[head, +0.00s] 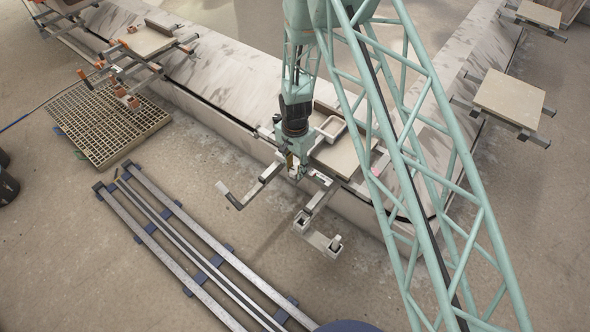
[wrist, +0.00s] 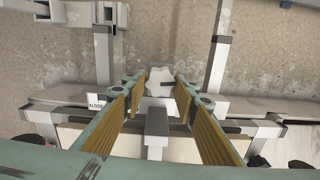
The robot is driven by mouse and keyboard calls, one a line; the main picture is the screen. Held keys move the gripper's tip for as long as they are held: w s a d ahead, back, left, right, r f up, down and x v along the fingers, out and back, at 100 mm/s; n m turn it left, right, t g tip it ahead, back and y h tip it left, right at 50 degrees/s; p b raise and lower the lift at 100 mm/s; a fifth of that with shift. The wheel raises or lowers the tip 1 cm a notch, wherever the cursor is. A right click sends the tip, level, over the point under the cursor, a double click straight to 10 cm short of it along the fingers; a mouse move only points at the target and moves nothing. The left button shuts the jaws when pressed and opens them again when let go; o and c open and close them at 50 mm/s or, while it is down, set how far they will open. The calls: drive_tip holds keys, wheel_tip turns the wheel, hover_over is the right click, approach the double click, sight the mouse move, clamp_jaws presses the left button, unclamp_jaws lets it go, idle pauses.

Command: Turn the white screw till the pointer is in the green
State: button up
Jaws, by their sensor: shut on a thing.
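The white screw (wrist: 158,80) is a lobed knob seen at the centre of the wrist view. My gripper (wrist: 160,90) has its ribbed yellow-brown pads on either side of the knob and is shut on it. A small dark bar shows at the knob's right side; I cannot tell if it is the pointer. No green zone can be made out. In the head view my gripper (head: 292,166) reaches down at the outer edge of the carousel, at the bracket arms of one station; the screw is hidden or too small there.
A tan board (head: 338,152) lies on the station beside my gripper. Bracket arms (head: 318,238) stick out toward the floor. A white label (wrist: 96,102) is left of the pads. A floor grating (head: 108,122) and rails (head: 190,255) lie to the left.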

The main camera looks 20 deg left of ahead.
sight(295, 170)
drive_tip(key=shift+m, duration=0.3)
drive_tip(key=o, duration=0.8)
drive_tip(key=shift+o, duration=0.2)
drive_tip(key=shift+r, duration=0.15)
wheel_tip(295, 170, up, 12)
idle(0.8)
idle(0.6)
